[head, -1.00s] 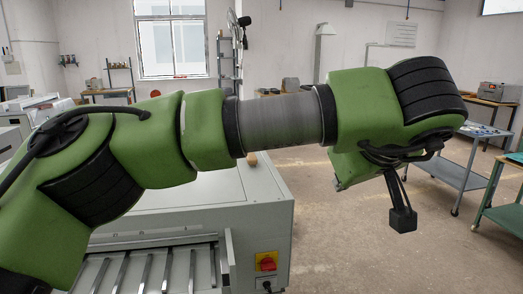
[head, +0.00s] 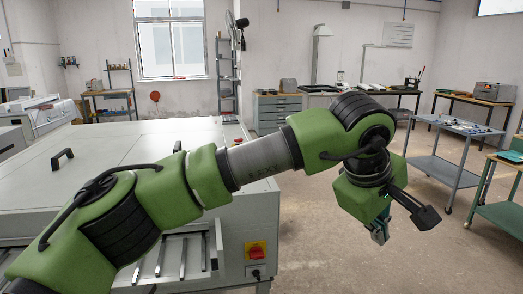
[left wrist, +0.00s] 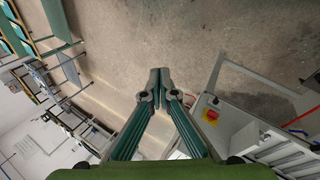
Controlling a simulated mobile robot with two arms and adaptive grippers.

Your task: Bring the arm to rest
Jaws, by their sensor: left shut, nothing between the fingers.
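My left arm, green with a grey band, reaches across the head view from the lower left to the right. My left gripper (head: 381,232) hangs at its end, pointing down over the open floor, to the right of the plate processor (head: 110,150). In the left wrist view the gripper's fingers (left wrist: 163,88) come together at the tips with nothing between them. The floor lies beyond the tips. My right gripper shows in neither view.
The processor's red and yellow switch (head: 255,250) is on its near end; it also shows in the left wrist view (left wrist: 211,115). A grey trolley (head: 455,127) and a green-topped table (head: 505,215) stand at the right. A drawer cabinet (head: 278,110) stands at the back. The floor between is clear.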

